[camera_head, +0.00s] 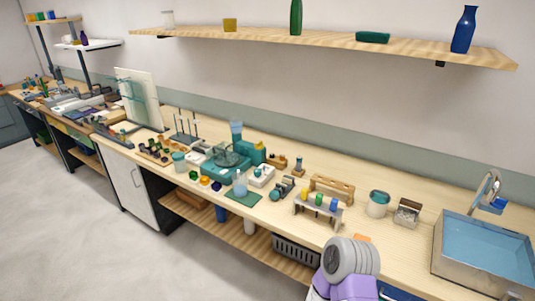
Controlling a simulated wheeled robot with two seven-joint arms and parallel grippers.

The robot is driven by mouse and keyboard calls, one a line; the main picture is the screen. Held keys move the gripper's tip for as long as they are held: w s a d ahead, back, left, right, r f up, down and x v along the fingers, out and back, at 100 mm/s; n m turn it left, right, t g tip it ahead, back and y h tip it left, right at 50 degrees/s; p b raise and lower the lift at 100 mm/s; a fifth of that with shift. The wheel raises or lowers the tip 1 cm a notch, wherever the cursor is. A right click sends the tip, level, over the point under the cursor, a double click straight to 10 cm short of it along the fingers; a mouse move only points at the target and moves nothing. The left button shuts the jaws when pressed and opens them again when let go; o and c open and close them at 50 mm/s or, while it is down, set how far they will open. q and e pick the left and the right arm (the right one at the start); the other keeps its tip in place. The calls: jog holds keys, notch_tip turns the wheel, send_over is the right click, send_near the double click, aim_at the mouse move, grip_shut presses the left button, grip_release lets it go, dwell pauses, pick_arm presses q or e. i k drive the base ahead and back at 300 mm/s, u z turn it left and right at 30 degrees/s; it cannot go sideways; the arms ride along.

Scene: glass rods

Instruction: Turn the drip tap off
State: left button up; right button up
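A curved silver tap (489,184) stands at the back edge of the sink, at the far right of the view. A small blue part (497,203) shows at the tap, beside its spout. The metal sink (437,262) below it holds a flat blue surface that looks like water. Whether the tap drips cannot be made out at this size. Neither of my grippers is in view. Only a grey and purple part of my own arm shows at the bottom middle, in front of the bench and left of the sink.
The bench (400,252) carries a grey metal holder (407,212), a teal-lidded jar (378,204) and a wooden rack (331,189) left of the sink. A wall shelf (400,47) with bottles hangs above. Bare bench lies between the metal holder and the sink.

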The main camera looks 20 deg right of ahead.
aim_at(259, 145)
jog(key=u, duration=0.7)
jog(key=i, duration=1.75)
jog(key=z, duration=0.7)
